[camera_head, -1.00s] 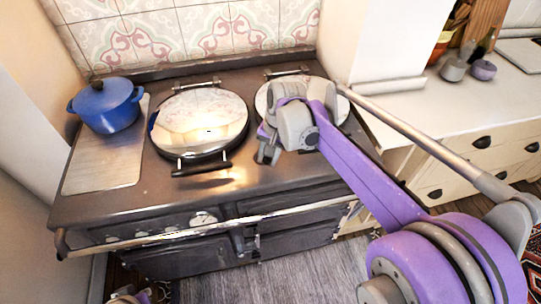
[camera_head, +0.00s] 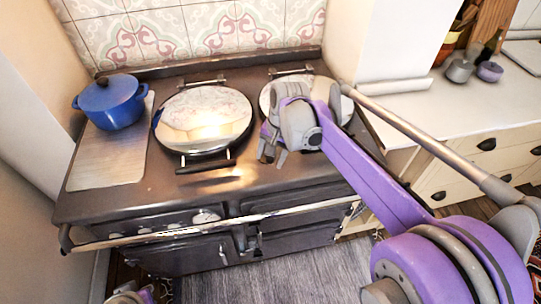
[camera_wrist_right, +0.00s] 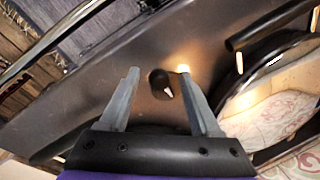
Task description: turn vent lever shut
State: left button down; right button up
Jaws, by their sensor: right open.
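My right gripper (camera_head: 273,158) hangs over the dark stove top, just right of the left round lid, with its fingers pointing down. In the right wrist view the gripper (camera_wrist_right: 160,85) is open, with two grey fingers spread apart. A small dark rounded knob with a pale tip (camera_wrist_right: 161,84), which looks like the vent lever, shows between the fingertips; contact cannot be told. In the head view I cannot make the lever out; my gripper may hide it. A purple and grey part at the bottom left edge looks like my left gripper (camera_head: 130,297), mostly cut off.
The dark range cooker (camera_head: 110,205) has a front rail (camera_head: 200,230). A shiny round lid with a black handle (camera_head: 204,118) is left of my gripper. A blue pot (camera_head: 110,103) stands at the left. A pale counter (camera_head: 420,115) is at the right.

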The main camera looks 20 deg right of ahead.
notch_tip(320, 180, up, 11)
jog(key=s+d, duration=0.1)
jog(key=shift+s+d+f+p, duration=0.2)
jog(key=shift+s+p, duration=0.1)
jog(key=shift+p, duration=0.1)
dwell(0.3)
jog(key=s+a+f+n+t, duration=0.2)
jog(key=s+a+f+n, duration=0.1)
jog(key=s+f, duration=0.4)
jog(key=s+a+f+n+t+h, duration=0.1)
jog(key=s+a+f+n, duration=0.2)
jog(key=s+f+n, duration=0.3)
jog(key=s+f, duration=0.2)
jog(key=s, duration=0.1)
jog(key=shift+s+f+n+t, duration=0.15)
jog(key=shift+s+n+t, duration=0.15)
jog(key=shift+s+t, duration=0.1)
